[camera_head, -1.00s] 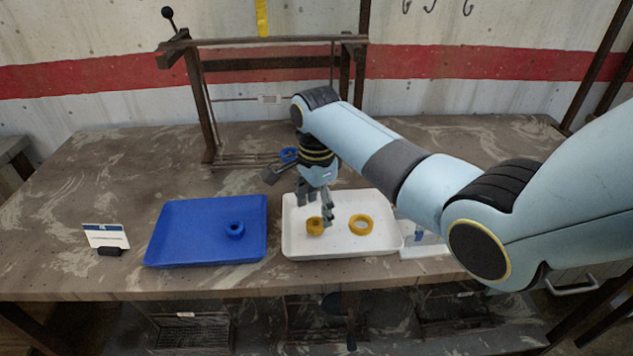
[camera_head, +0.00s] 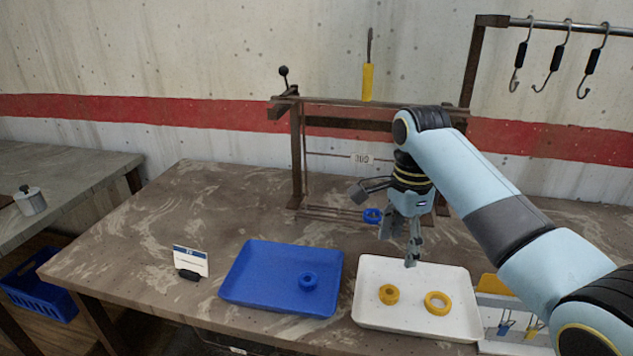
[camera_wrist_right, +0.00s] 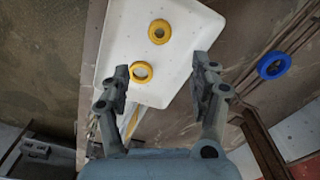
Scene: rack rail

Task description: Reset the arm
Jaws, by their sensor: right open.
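My right gripper (camera_head: 400,245) is open and empty, pointing down above the back edge of the white tray (camera_head: 400,318). Its two spread fingers also show in the right wrist view (camera_wrist_right: 160,80), with nothing between them. A smaller yellow ring (camera_head: 389,294) and a wider yellow ring (camera_head: 437,303) lie apart in the white tray. Both yellow rings show beyond the fingers in the wrist view. My left gripper is not in view.
A blue tray (camera_head: 250,280) holds a blue ring (camera_head: 308,281). Another blue ring (camera_head: 372,215) is by the dark rack (camera_head: 297,150) behind my gripper. A sign (camera_head: 190,261) stands left of the blue tray. Hooks (camera_head: 555,60) hang at upper right. The table's left part is clear.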

